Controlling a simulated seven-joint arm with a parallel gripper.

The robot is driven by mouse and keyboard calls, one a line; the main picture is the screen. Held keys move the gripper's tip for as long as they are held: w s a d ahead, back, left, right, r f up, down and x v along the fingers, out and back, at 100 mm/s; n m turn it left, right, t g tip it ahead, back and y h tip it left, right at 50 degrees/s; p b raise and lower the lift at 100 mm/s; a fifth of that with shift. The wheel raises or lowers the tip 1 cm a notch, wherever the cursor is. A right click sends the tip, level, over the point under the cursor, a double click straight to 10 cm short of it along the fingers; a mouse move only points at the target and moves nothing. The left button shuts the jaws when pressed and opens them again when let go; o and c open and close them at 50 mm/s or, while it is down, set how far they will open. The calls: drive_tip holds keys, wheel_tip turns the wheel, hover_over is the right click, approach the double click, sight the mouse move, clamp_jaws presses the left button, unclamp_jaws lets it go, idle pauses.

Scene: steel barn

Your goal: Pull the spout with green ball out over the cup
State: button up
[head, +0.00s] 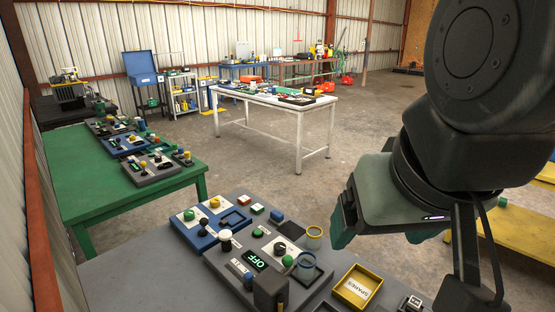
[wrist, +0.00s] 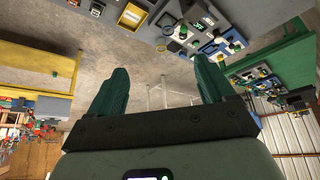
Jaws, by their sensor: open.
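A small green ball (head: 288,261) shows on the grey control panel (head: 225,262), beside a dark upright block (head: 270,291). The spout itself is hard to make out. My gripper (head: 378,240) hangs to the right of the panel, apart from the ball and cup. Its green fingers (wrist: 160,65) are wide open with nothing between them.
The panel also carries a lit OFF display (head: 256,260) and several knobs. A blue panel (head: 196,222) lies behind it. A yellow SPARES tray (head: 357,287) sits to the right on the grey table. A green table (head: 85,179) and a white table (head: 282,101) stand farther back.

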drive_tip(key=shift+c, duration=1.3)
drive_tip(key=shift+n+g, duration=0.4)
drive_tip(key=shift+g, duration=0.5)
drive_tip(key=w, duration=0.2)
drive_tip(key=w+a+f, duration=0.1)
drive_tip(key=w, duration=0.5)
drive_tip(key=shift+w+a+f, duration=0.1)
drive_tip(key=shift+a+f, duration=0.15)
drive_tip(key=shift+f, duration=0.1)
drive_tip(key=shift+c, duration=0.9)
drive_tip(key=n+g+y, duration=0.1)
drive_tip(key=g+y, duration=0.1)
drive_tip(key=g, duration=0.2)
hover_over(289, 257)
drive_tip(key=d, duration=0.2)
wheel_tip(289, 257, down, 18)
drive_tip(key=f, duration=0.3)
drive_tip(key=a+f, duration=0.1)
drive_tip(key=f, duration=0.3)
drive_tip(key=a+f, duration=0.1)
drive_tip(key=f, duration=0.2)
drive_tip(key=shift+f, duration=0.35)
clamp_jaws()
